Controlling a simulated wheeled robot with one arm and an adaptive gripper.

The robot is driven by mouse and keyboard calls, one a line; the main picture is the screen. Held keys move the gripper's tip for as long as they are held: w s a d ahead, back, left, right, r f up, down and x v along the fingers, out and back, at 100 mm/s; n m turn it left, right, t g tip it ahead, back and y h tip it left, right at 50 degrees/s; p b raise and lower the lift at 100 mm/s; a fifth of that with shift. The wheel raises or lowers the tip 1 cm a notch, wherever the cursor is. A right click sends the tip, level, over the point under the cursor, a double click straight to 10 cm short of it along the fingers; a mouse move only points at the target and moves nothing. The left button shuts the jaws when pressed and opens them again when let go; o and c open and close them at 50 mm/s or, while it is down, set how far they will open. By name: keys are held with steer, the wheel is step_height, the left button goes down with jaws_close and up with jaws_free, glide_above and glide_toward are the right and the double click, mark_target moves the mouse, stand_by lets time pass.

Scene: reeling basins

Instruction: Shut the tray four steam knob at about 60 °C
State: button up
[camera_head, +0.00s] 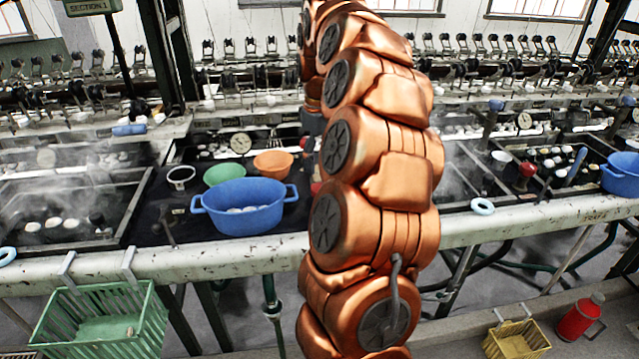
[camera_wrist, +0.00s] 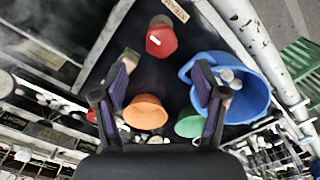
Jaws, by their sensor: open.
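A red steam knob (camera_wrist: 160,41) stands on the dark counter in the wrist view, close to a label (camera_wrist: 177,9) that appears to read STEAM. My gripper (camera_wrist: 164,72) is open and empty, its fingers spread apart. The knob lies beyond the fingertips, near the middle between them, and I see no contact. In the head view my copper arm hides most of the gripper and nearly all of this knob. A round dial (camera_head: 240,143) stands behind the bowls; its reading is too small to make out. I cannot read a tray number.
A blue basin (camera_head: 246,219), a green bowl (camera_head: 225,173) and an orange bowl (camera_head: 273,163) crowd the dark counter beside my arm. Steaming trays lie on both sides. Another red knob (camera_head: 527,169) stands at the right tray. A green basket (camera_head: 97,335) hangs at the front edge.

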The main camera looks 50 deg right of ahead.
mark_target(320, 183)
steer(key=shift+a+f+p, duration=0.1)
steer(key=shift+f+p, duration=0.25)
steer(key=shift+f, duration=3.25)
steer(key=c, duration=1.1)
